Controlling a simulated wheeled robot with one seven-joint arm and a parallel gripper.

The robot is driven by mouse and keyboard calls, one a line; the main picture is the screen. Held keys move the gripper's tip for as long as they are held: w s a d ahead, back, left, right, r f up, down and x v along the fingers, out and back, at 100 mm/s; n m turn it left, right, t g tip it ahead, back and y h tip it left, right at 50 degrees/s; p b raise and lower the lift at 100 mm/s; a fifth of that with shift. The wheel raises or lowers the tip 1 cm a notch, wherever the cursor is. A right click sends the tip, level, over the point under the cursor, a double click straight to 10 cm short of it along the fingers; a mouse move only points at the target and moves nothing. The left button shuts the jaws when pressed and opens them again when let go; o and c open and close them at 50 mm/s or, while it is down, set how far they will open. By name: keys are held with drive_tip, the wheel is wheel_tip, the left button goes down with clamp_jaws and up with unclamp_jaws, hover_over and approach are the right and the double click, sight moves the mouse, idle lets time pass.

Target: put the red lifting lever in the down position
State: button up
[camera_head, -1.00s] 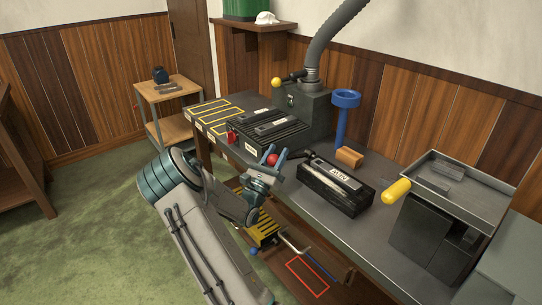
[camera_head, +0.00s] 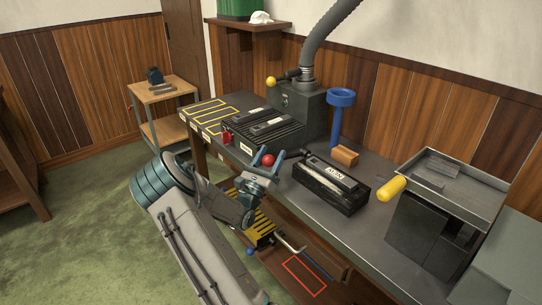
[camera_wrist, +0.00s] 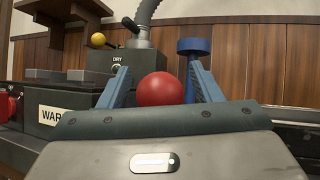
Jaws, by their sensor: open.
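The red ball (camera_head: 268,160), which looks like the knob of the red lifting lever, is at the front edge of the bench. It also shows in the wrist view (camera_wrist: 160,89), between the two blue fingers. My gripper (camera_head: 266,159) is open, with one finger on each side of the red ball. In the wrist view a gap shows on the right of the ball, and the left finger is close to it.
A black case (camera_head: 262,130) with a red switch is left of my gripper. A black box (camera_head: 330,184) lies to its right. A blue funnel stand (camera_head: 337,120) and a dryer box (camera_head: 298,105) with a yellow knob are behind. A lower shelf (camera_head: 330,278) is below.

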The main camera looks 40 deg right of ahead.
drive_tip(key=v, duration=1.3)
drive_tip(key=shift+a, duration=0.25)
drive_tip(key=shift+f, duration=0.1)
drive_tip(key=shift+c, duration=0.3)
